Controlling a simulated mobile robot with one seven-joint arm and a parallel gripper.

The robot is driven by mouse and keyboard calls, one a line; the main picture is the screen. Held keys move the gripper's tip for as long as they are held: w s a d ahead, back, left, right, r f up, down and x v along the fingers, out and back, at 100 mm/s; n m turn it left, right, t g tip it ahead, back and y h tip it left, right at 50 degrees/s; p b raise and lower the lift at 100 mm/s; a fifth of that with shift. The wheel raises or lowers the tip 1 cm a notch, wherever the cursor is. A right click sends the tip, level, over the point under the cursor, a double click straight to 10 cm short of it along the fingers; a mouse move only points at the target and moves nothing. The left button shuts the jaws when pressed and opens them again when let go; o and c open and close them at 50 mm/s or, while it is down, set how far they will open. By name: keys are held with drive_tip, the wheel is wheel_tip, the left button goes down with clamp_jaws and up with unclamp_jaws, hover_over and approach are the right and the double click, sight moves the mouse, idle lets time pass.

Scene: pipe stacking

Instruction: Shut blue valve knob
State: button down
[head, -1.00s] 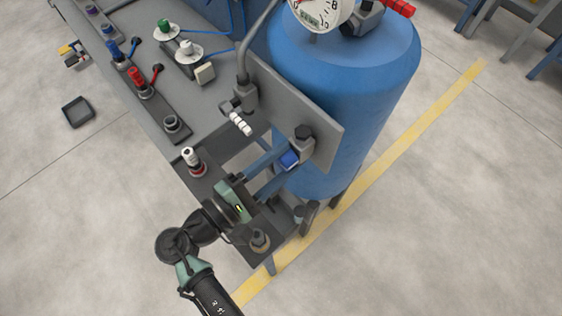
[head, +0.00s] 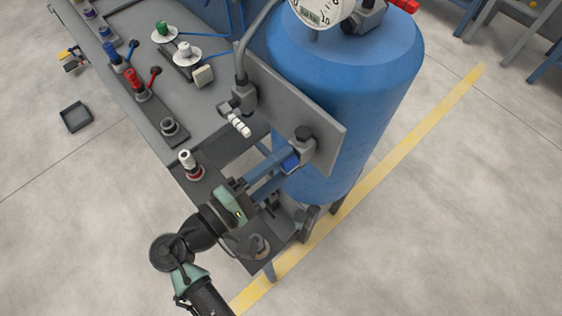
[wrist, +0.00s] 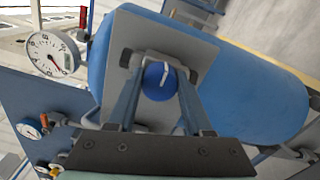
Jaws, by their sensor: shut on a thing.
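The blue valve knob (wrist: 157,82) is round with a white pointer bar on its face. It is mounted on a grey plate (wrist: 205,50) in front of the blue tank (wrist: 255,95). In the wrist view, my gripper (wrist: 160,68) has its two long blue fingers on either side of the knob, shut on it. In the head view, my gripper (head: 291,155) reaches across the bench end to the plate, and a little of the blue knob (head: 290,162) shows at its fingertips, mostly hidden.
A pressure gauge (head: 318,8) and a red handle (head: 403,5) sit at the tank's top. A white-ribbed knob (head: 238,124) is on the plate's left. The bench (head: 165,85) carries red, blue, green and white fittings. A black tray (head: 76,117) lies on the open floor.

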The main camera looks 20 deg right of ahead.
drive_tip(key=shift+c, duration=1.5)
unclamp_jaws()
drive_tip(key=shift+a, duration=0.1)
drive_tip(key=b+v, duration=0.2)
drive_tip(key=v, duration=1.1)
